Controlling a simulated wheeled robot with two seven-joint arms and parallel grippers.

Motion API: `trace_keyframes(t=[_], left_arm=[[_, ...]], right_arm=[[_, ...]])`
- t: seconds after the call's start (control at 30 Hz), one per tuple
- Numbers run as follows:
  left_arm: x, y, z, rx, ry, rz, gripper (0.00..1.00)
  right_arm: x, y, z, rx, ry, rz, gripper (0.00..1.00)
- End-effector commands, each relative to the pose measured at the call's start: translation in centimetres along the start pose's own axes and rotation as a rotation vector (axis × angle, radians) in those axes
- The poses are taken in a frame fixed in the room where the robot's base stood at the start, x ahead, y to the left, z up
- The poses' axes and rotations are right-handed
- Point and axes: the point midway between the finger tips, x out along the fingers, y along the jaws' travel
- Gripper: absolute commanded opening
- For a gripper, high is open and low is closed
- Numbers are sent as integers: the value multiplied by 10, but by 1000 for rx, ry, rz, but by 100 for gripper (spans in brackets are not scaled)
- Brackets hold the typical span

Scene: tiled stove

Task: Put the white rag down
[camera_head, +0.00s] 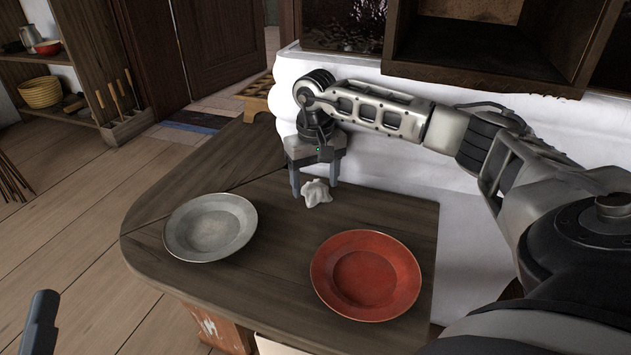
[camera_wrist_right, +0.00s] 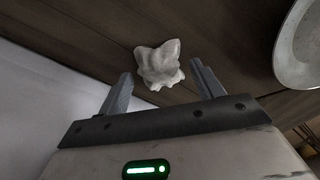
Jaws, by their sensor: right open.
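The white rag (camera_head: 317,193) lies crumpled on the dark wooden table (camera_head: 290,240), near its back edge by the white wall. It also shows in the right wrist view (camera_wrist_right: 159,65), just past the fingertips and between their lines. My right gripper (camera_head: 315,190) points down over the table with its fingers spread to either side of the rag. In the right wrist view the open fingers (camera_wrist_right: 160,82) do not touch the rag.
A grey plate (camera_head: 210,225) stands left of the rag and a red plate (camera_head: 365,275) stands in front, to the right. Bare table lies between them. The white wall (camera_head: 385,165) is close behind the right gripper.

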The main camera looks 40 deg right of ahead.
Motion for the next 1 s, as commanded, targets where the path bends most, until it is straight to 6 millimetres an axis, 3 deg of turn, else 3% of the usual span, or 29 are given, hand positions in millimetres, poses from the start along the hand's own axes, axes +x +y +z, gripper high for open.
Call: trace_keyframes(t=[0.3,0.5,0.7,1.0], left_arm=[[-28,12,46,-358,-328,-95,80],[-34,13,56,-360,-401,-114,80],[-36,11,59,-332,-415,-121,80],[-36,11,59,-330,-415,-121,80]], right_arm=[[-74,0,-1,0,4,-1,66],[-104,0,0,0,2,-1,66],[-114,0,0,0,1,-1,66],[-113,0,0,0,1,-1,66]])
